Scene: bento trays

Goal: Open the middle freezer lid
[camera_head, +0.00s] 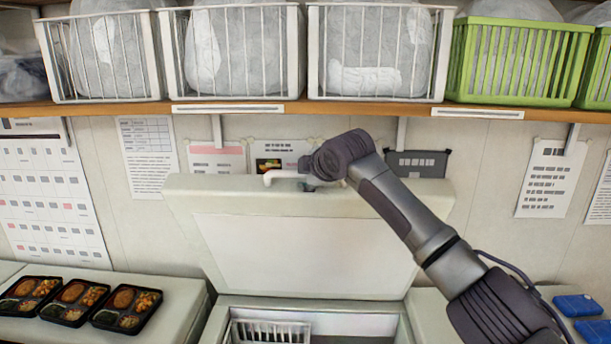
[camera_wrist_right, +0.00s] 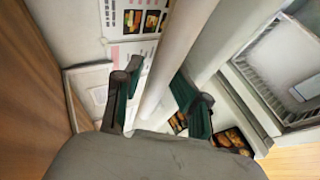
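The middle freezer lid (camera_head: 305,250) is raised and leans back near the wall, with its pale inner panel facing me. The open freezer well (camera_head: 390,325) shows below it. A white handle (camera_head: 283,175) shows at the lid's top edge. My right gripper (camera_head: 308,186) is at that edge, beside the handle, and mostly hidden behind my wrist. In the right wrist view its two green-padded fingers (camera_wrist_right: 158,98) are spread apart. A pale bar (camera_wrist_right: 178,60) runs between them with visible gaps, so no firm grip shows. My left gripper is not in view.
A wire basket (camera_head: 270,332) sits inside the freezer. Several bento trays (camera_head: 75,302) lie on the left lid, and blue boxes (camera_head: 577,305) on the right one. A wooden shelf (camera_head: 340,108) with white and green baskets (camera_head: 515,60) hangs above the raised lid.

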